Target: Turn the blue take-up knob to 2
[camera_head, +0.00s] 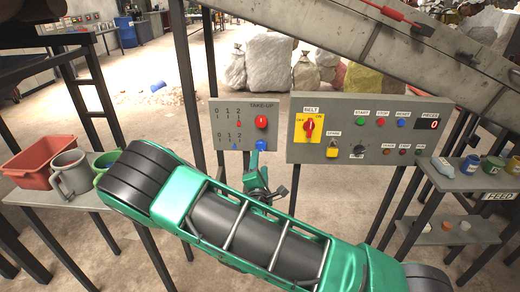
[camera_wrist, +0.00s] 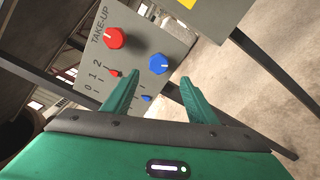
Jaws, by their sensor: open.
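The blue take-up knob (camera_head: 261,145) is on the grey TAKE-UP panel (camera_head: 225,108), below the red knob (camera_head: 262,122). In the head view the blue pointer (camera_head: 234,146) on the lower 0-1-2 scale appears between 1 and 2. The red pointer (camera_head: 239,124) is near 2 on the upper scale. My gripper (camera_wrist: 158,77) is open and faces the panel. In the wrist view the blue knob (camera_wrist: 158,64) shows just beyond and between the fingertips. I see no finger closed on it. In the head view my arm hides the gripper's lower part.
The larger panel (camera_head: 350,160) to the right carries the BELT switch (camera_head: 309,127) and several buttons. A sloping conveyor frame (camera_head: 385,50) passes above. A shelf with a red bin (camera_head: 40,160) and mugs is at left. A shelf with jars (camera_head: 470,164) is at right.

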